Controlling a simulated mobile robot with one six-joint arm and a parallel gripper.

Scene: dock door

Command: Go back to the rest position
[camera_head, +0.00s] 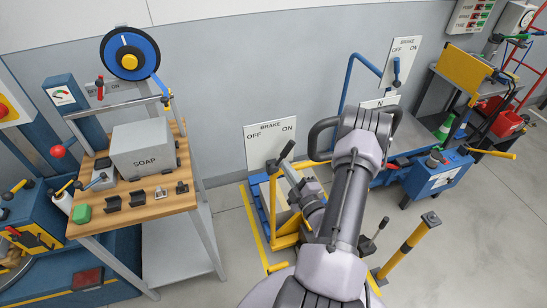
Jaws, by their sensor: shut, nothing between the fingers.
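My gripper (287,172) is small in the view, left of my large grey arm links, at the end of my wrist. It points up and left, and its fingers are shut with nothing between them. The fingertips appear close to a dark-gripped brake lever (286,151) on a yellow post. I cannot tell whether they touch it. The lever stands in front of a white BRAKE sign (269,142) marked OFF and ON, and its grip tilts up to the right. My arm hides part of the area behind it.
A wooden-topped bench (150,207) with a SOAP box (144,150) stands left. A blue cart (437,178) stands right, near a yellow post (408,246). Floor (480,245) is clear at the lower right.

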